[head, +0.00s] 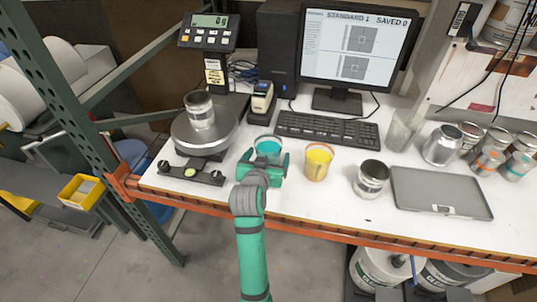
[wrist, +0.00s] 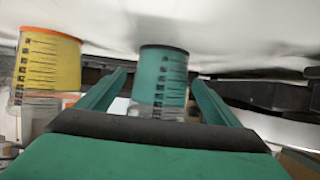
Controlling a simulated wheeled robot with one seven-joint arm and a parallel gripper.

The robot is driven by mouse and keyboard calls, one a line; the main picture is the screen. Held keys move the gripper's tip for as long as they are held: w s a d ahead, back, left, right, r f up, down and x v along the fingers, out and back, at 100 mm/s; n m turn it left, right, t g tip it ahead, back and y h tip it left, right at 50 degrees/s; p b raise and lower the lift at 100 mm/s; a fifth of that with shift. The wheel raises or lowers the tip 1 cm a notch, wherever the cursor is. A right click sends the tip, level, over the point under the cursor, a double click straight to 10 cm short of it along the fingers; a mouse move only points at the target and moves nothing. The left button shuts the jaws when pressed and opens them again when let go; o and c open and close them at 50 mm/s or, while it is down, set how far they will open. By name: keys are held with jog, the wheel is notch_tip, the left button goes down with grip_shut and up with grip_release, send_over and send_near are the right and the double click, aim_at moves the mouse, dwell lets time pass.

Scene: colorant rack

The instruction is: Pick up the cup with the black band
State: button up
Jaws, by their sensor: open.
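The cup with the black band holds teal paint and has measuring marks on its side. In the wrist view the cup (wrist: 163,75) shows between my two fingers, with a gap on each side; I cannot tell how far it lies between them. In the head view the teal cup (head: 267,146) stands on the white table, its lower part hidden by my gripper (head: 264,158). My gripper, also in the wrist view (wrist: 159,78), is open and empty, at the near side of the cup.
A yellow cup with an orange band (head: 319,161) stands close to the right. A keyboard (head: 327,130) lies behind.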

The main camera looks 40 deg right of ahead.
jog(key=shift+w+d+f, duration=0.25)
jog(key=shift+w+d, duration=0.1)
jog(key=shift+d, duration=0.05)
jog(key=c, duration=1.4)
jog(key=shift+r, duration=0.25)
